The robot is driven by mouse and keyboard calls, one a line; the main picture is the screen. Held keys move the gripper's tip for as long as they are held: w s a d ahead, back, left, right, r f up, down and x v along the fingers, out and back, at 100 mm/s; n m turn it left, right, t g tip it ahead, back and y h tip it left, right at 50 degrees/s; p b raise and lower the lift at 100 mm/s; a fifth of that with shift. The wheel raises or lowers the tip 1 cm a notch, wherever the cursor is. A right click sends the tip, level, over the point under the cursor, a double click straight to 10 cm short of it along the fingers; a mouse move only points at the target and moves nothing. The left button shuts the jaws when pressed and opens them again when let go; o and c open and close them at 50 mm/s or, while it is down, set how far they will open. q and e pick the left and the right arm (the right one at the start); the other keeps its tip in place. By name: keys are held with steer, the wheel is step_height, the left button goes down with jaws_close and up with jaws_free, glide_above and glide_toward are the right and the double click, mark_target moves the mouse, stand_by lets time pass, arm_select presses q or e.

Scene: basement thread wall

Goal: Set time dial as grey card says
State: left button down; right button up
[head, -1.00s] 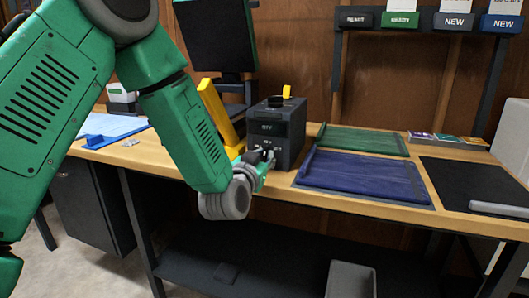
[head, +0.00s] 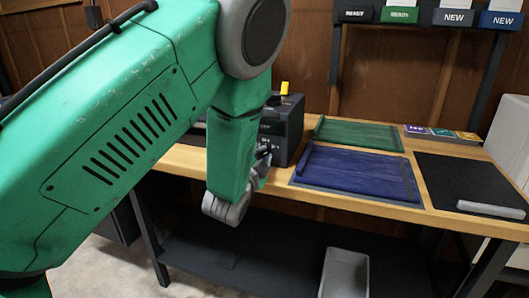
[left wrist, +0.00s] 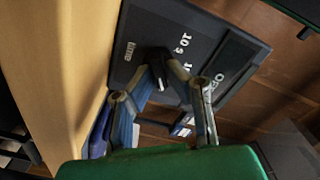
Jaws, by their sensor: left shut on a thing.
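A dark box device (head: 290,125) stands on the bench, half hidden by my left arm in the head view. In the left wrist view its front (left wrist: 195,25) carries a black time dial (left wrist: 158,65) with white marks reading "10 s" beside it and larger letters to the right, partly cut. My left gripper (left wrist: 163,82) is at the front, its fingers closed around the dial. In the head view the left gripper (head: 262,155) touches the device front. No readable grey card shows; a grey holder marked NEW (head: 453,18) hangs on the wall rack. My right gripper is out of view.
Right of the device lie a green mat (head: 360,135) and a blue mat (head: 350,173). A black mat (head: 460,180) with a pale bar (head: 490,209) lies further right. Small coloured cards (head: 440,132) sit behind. A grey bin (head: 345,272) stands below the bench.

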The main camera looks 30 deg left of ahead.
arm_select(q)
steer(key=shift+f+m, duration=0.1)
steer(key=shift+m, duration=0.4)
steer(key=c, duration=1.6)
jaws_free()
steer(key=shift+d, duration=0.1)
steer(key=shift+s, duration=0.2)
steer(key=v, duration=1.1)
steer(key=shift+s, duration=0.3)
steer(key=shift+d, duration=0.1)
steer(key=shift+f, duration=0.1)
